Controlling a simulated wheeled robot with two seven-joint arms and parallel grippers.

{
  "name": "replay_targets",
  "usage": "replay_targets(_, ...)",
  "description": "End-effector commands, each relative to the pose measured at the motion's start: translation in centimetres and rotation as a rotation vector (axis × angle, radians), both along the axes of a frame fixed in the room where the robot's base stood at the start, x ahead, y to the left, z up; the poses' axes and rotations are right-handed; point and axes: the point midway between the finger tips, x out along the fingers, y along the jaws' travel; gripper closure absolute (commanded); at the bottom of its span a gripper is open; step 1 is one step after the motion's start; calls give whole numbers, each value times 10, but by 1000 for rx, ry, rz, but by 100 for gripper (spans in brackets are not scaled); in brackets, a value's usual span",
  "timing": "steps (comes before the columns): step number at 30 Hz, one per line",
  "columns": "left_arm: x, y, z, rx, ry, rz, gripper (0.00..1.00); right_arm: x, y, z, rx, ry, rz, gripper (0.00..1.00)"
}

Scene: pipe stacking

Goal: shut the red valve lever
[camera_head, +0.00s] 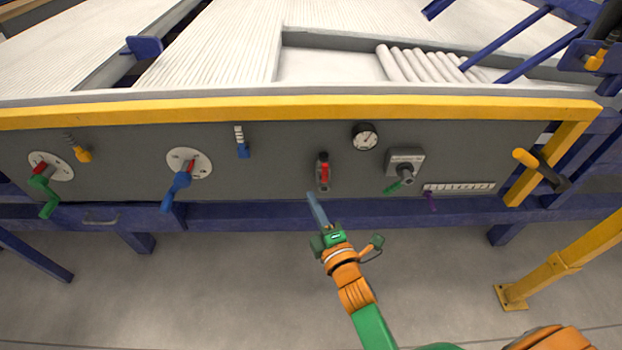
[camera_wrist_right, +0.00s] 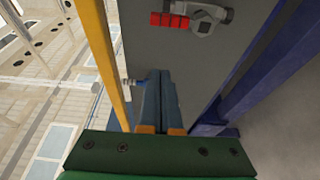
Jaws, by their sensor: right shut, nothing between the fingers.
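The red valve lever (camera_head: 324,173) is on the grey panel, below and left of the round gauge. It hangs roughly upright along its small valve body. In the right wrist view the red lever (camera_wrist_right: 169,19) is near the top edge, beside its grey valve body (camera_wrist_right: 205,24). My right gripper (camera_head: 311,196) is just below and slightly left of the lever in the head view. Its fingers are shut with nothing between them. In the right wrist view the closed fingertips (camera_wrist_right: 160,74) are apart from the lever. My left gripper is not in view.
A yellow rail (camera_head: 270,109) runs above. Open floor lies in front; a yellow post (camera_head: 560,262) stands right.

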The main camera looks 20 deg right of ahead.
Motion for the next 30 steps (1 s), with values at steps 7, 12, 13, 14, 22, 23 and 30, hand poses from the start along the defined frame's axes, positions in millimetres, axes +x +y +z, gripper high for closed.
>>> replay_targets(7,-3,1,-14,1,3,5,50,56,3,-1,1,-2,1,100)
replay_targets(12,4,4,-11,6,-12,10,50,75,-7,2,-3,5,-1,100)
replay_targets(13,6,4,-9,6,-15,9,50,73,-12,2,-2,6,-1,100)
replay_targets(14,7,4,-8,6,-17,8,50,71,-17,2,-2,5,0,100)
replay_targets(22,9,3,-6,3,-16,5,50,66,-34,0,5,4,0,100)
replay_targets(23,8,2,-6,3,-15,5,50,66,-34,0,5,4,0,100)
replay_targets(30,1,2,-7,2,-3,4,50,66,-34,-1,5,4,0,100)
